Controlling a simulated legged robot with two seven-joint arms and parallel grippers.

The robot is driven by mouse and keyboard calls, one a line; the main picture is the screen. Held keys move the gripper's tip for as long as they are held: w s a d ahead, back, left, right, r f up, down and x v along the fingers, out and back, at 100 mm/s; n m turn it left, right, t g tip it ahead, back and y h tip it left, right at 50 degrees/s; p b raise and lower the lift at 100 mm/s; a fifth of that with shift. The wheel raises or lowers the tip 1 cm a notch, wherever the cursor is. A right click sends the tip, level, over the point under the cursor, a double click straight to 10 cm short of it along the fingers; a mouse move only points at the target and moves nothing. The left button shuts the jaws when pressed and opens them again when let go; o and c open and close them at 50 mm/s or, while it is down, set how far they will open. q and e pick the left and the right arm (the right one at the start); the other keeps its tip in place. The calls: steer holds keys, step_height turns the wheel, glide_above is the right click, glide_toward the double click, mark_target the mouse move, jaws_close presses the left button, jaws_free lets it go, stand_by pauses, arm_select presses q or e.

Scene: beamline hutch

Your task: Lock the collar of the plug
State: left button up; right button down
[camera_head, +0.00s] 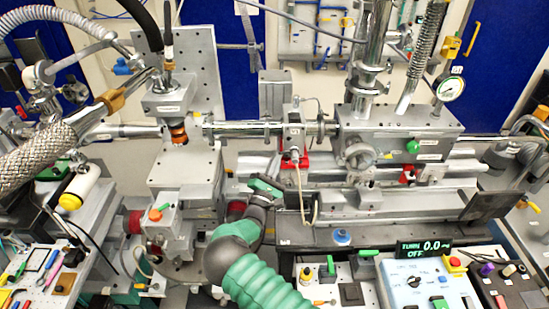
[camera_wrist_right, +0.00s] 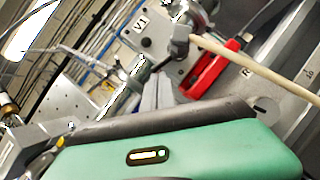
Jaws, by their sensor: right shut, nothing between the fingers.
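The plug (camera_head: 295,154) is a small grey fitting on the front of the upright metal plate marked with a label, with a pale cable hanging from it. In the right wrist view the plug (camera_wrist_right: 180,42) shows near the top, its cable running off to the right. Its collar is too small to read which way it is turned. My right gripper (camera_head: 273,180) is below and left of the plug; its grey fingers (camera_wrist_right: 163,92) are shut and empty, pointing towards it. I cannot tell whether they touch it. My left gripper is not in view.
A red bracket (camera_wrist_right: 212,72) sits close beside the plug. The pale cable (camera_head: 304,195) loops down right of my gripper. A steel beam pipe (camera_head: 240,129) runs behind. A display (camera_head: 424,247) reads TURN 0.0 and OFF. Panels with knobs fill the front right.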

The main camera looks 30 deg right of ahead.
steer(key=shift+d+m+g, duration=0.2)
steer(key=shift+m+g, duration=0.1)
steer(key=shift+m, duration=0.2)
steer(key=shift+w+a+r+m+b, duration=0.15)
steer(key=shift+r+m+b, duration=0.15)
steer(key=shift+m+b, duration=0.15)
steer(key=shift+g, duration=0.4)
steer(key=shift+r+m+g+y+p, duration=0.35)
steer(key=shift+m+g, duration=0.3)
steer(key=shift+m, duration=0.8)
steer(key=shift+r+m+g+y+p, duration=0.25)
steer(key=shift+r+m+g, duration=0.35)
steer(key=shift+m, duration=0.85)
steer(key=shift+r+m+g+y+p, duration=0.25)
steer(key=shift+m+g, duration=0.5)
steer(key=shift+m, duration=0.7)
